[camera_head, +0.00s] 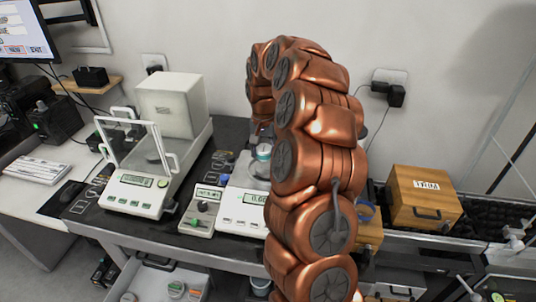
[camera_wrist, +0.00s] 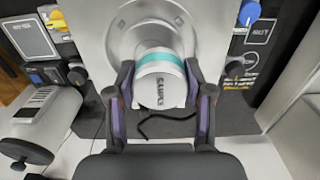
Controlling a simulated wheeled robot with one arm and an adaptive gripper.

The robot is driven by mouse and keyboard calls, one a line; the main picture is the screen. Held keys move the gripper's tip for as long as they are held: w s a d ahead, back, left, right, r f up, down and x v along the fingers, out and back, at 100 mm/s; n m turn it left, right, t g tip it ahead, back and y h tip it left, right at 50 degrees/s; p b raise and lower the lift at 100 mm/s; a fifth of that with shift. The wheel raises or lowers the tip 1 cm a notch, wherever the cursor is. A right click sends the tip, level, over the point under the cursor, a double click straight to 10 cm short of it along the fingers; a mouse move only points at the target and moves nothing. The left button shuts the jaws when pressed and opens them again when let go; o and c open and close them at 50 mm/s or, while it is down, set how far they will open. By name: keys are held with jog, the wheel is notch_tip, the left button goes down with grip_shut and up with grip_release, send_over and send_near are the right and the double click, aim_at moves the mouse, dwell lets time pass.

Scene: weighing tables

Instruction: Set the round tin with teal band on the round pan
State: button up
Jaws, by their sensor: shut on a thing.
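The round tin with teal band (camera_wrist: 162,82) is white, with a "SAMPLE" label, and sits between the fingers of my gripper (camera_wrist: 159,68) in the wrist view. My gripper is shut on it. The round pan (camera_wrist: 128,30) is a grey disc on a balance, just behind and below the tin in that view. In the head view the tin (camera_head: 264,152) shows beside my copper arm, over the middle balance (camera_head: 240,208). My arm hides most of the pan and the fingers there. I cannot tell whether the tin touches the pan.
A balance with a glass draft shield (camera_head: 135,190) stands to the left, with a white box (camera_head: 172,105) behind it. A small control unit (camera_head: 202,212) lies between the balances. A wooden box marked TRIM (camera_head: 424,195) stands to the right. An open drawer (camera_head: 155,282) is below.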

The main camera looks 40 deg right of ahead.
aim_at(268, 165)
jog(key=shift+s+d+f, duration=0.15)
jog(key=shift+d+f, duration=0.05)
jog(key=shift+d, duration=0.55)
notch_tip(268, 165, down, 3)
jog(key=shift+r+p, duration=0.2)
jog(key=shift+p, duration=0.8)
jog(key=shift+f, duration=0.35)
jog(key=shift+f, duration=0.2)
jog(key=o, duration=1.2)
jog(key=shift+r, duration=0.1)
